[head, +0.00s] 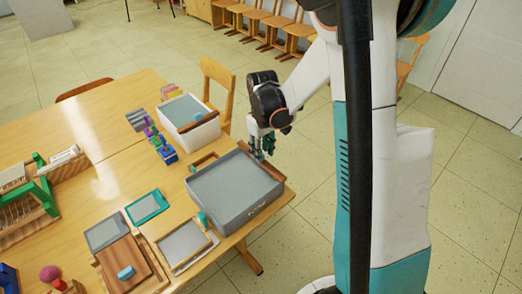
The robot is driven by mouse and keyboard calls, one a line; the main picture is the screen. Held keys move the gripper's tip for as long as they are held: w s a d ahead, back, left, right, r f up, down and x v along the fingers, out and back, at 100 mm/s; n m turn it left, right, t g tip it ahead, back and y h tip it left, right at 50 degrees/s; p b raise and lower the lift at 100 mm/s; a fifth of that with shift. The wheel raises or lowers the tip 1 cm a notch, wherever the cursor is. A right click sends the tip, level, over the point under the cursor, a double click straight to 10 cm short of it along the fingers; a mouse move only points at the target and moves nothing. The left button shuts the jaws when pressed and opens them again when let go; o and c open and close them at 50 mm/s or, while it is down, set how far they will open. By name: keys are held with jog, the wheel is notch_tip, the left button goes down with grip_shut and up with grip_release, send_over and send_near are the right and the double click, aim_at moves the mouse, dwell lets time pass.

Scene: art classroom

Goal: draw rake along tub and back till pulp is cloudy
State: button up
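A large grey tub (240,218) with flat grey pulp (230,188) in it stands on the wooden table near its right corner. A brown wooden bar (269,168), which looks like the rake, lies along the tub's far right end. My gripper (261,153) points down at that end, just over or at the bar. Its dark fingers are small here, and I cannot tell whether they are closed on the bar. Any rake teeth are hidden. The pulp surface looks even and grey.
A white tub (196,137) with grey contents stands behind. Small coloured bottles (166,153) stand left of the grey tub. A teal-framed screen (147,207), a wooden-framed screen (187,245) and brown boards (126,262) lie in front. A green rack (38,198) stands far left.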

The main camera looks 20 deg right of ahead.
jog(key=shift+a+r, duration=0.1)
jog(key=shift+r, duration=0.05)
notch_tip(320, 180, up, 12)
dwell(0.6)
dwell(0.3)
jog(key=s+a+r+m+t, duration=0.1)
jog(key=s+a+r+t, duration=0.2)
jog(key=s, duration=0.6)
jog(key=s+a+r+m+t, duration=0.2)
jog(key=s+a+r+t, duration=0.2)
jog(key=s, duration=0.6)
jog(key=shift+s+a+r, duration=0.15)
jog(key=shift+s+a, duration=0.05)
jog(key=shift+a, duration=0.25)
jog(key=shift+o, duration=0.5)
